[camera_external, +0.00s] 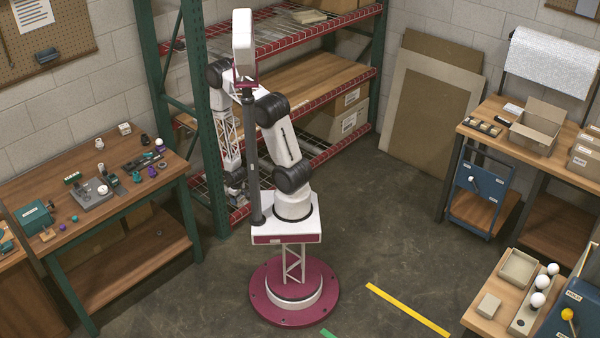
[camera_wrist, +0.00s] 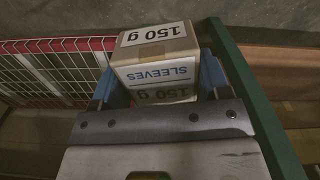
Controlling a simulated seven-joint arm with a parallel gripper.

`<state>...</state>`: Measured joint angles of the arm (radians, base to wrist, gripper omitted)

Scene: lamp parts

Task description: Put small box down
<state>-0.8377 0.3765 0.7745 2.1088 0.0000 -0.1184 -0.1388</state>
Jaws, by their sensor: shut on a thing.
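The small cardboard box (camera_wrist: 155,58) shows in the wrist view, with white labels reading "150 g" and "SLEEVES" upside down. My gripper (camera_wrist: 160,80) is shut on it, with a blue finger on each side. In the external view my gripper (camera_external: 236,188) hangs low at the left end of the rack, close to the green post. I cannot make out the box there; my arm and the small scale hide it. The wrist view does not clearly show whether the box touches any surface.
The rack's red-edged wire shelf (camera_wrist: 60,70) lies left of the box in the wrist view. A green post (camera_wrist: 250,100) runs close on the right. Larger cartons (camera_external: 333,123) stand on the rack's right side. A workbench with lamp parts (camera_external: 95,190) stands at left.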

